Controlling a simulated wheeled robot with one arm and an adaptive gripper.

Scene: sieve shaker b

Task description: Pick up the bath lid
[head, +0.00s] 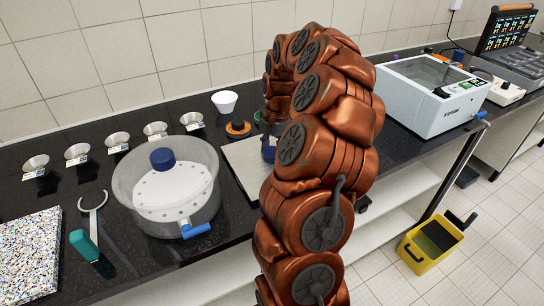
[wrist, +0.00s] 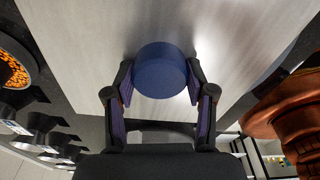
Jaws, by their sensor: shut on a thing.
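The bath lid appears to be the flat, pale rectangular panel (head: 240,160) on the dark counter, partly hidden behind my arm in the head view. It also fills much of the wrist view (wrist: 235,30). A round dark blue knob (wrist: 163,70) stands out against the panel. My gripper (wrist: 162,88) is shut on this knob, one finger on each side. In the head view my gripper (head: 268,150) is mostly hidden by my arm. I cannot tell whether the panel is touching what is under it.
Left of the panel stands a clear round vessel (head: 143,190) with a blue-knobbed top. Behind are several small metal bowls (head: 117,141), a white bowl (head: 225,102) and an orange-black round item (head: 238,128). A grey-white box device (head: 432,98) stands right of my arm.

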